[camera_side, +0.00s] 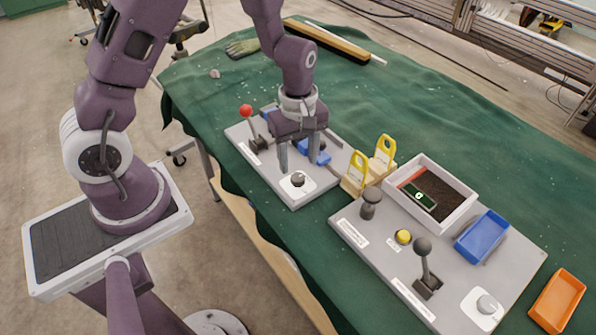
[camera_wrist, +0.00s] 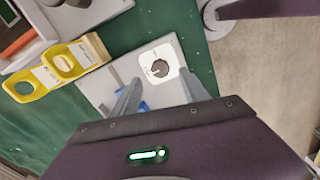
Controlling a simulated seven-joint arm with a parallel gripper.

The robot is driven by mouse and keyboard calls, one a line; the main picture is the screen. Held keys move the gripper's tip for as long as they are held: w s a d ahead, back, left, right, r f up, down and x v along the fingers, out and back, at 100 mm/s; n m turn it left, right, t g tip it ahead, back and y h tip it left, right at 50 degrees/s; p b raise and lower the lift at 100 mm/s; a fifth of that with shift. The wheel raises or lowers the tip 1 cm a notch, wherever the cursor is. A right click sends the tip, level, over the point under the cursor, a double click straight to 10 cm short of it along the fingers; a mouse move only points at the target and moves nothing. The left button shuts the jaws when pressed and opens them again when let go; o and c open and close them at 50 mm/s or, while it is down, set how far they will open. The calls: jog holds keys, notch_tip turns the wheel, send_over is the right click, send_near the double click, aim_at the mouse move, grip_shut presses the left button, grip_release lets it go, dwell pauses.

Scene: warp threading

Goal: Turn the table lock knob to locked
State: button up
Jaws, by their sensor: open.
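A small dark-topped round knob (camera_side: 298,179) sits on a white square plate at the near end of the left grey panel (camera_side: 322,186). It also shows in the wrist view (camera_wrist: 160,69), with a slot or pointer across its top. My gripper (camera_side: 298,168) points down over this panel, its two fingers apart and nothing between them. In the wrist view my gripper (camera_wrist: 161,82) has a fingertip on either side just below the knob; contact cannot be made out. A second knob (camera_side: 487,303) sits on a white plate on the right panel. The labels are too small to read.
A red-ball lever (camera_side: 246,111) and blue parts stand behind my gripper. Yellow-handled pieces (camera_side: 358,171) stand to its right. The right panel (camera_side: 385,254) carries a black lever, a yellow button and a dark post.

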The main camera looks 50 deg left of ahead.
aim_at(298, 177)
notch_tip(298, 177, down, 5)
jog(key=shift+r, duration=0.1)
grip_shut()
jog(key=shift+m, duration=0.3)
jog(key=m, duration=0.3)
jog(key=shift+m, duration=0.3)
jog(key=m, duration=0.4)
jog(key=shift+m, duration=0.3)
jog(key=m, duration=0.4)
jog(key=shift+m, duration=2.5)
